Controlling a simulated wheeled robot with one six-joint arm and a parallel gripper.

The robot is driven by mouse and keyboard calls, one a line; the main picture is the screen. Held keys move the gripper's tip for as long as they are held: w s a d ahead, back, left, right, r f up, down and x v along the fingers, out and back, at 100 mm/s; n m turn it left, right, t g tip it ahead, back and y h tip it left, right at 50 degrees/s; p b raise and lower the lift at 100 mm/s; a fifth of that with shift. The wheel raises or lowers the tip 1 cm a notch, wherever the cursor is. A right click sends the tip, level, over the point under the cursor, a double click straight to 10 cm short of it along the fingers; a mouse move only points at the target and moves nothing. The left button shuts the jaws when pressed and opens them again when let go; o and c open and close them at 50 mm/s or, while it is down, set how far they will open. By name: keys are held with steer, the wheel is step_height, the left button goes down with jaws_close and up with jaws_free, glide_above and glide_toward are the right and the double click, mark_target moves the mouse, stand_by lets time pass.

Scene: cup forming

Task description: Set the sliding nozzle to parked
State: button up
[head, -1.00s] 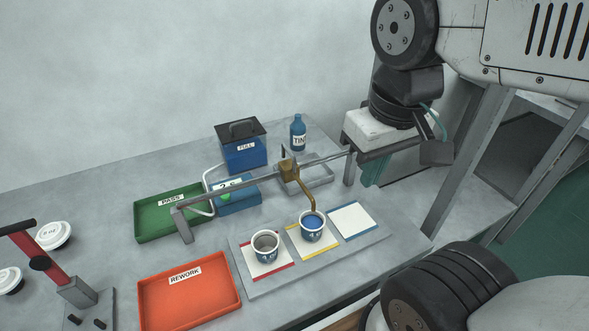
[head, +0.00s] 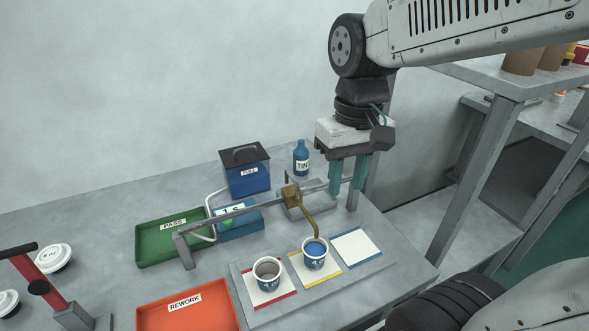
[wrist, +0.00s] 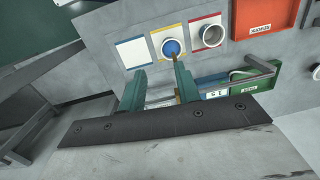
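The sliding nozzle is a brass block (head: 291,194) on a grey rail (head: 240,213), with a curved brass spout (head: 315,222). The spout's tip is over the middle cup (head: 315,253), which holds blue liquid and stands on the yellow-edged card. My gripper (head: 348,186) points down near the rail's right end, to the right of the block and apart from it. Its two green fingers are spread with nothing held between them. In the wrist view the open fingers (wrist: 158,90) also show; the right finger partly hides the brass nozzle there.
A grey-filled cup (head: 267,272) stands on the red-edged card; the blue-edged card (head: 356,247) is empty. Behind the rail stand a blue lidded box (head: 247,178) and a TINT-type bottle (head: 301,160). Green PASS (head: 150,243) and orange REWORK (head: 170,322) trays lie left.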

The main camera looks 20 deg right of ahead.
steer(key=y, duration=0.1)
glide_above(291, 174)
steer(key=s+d, duration=0.3)
steer(key=s, duration=0.1)
steer(key=f, duration=0.1)
steer(key=w+a, duration=0.1)
steer(key=w, duration=0.3)
steer(key=shift+t+y, duration=0.3)
steer(key=f, duration=0.3)
steer(key=a+f, duration=0.1)
steer(key=f, duration=0.2)
steer(key=shift+a+f, duration=0.2)
steer(key=shift+f, duration=0.1)
jaws_close()
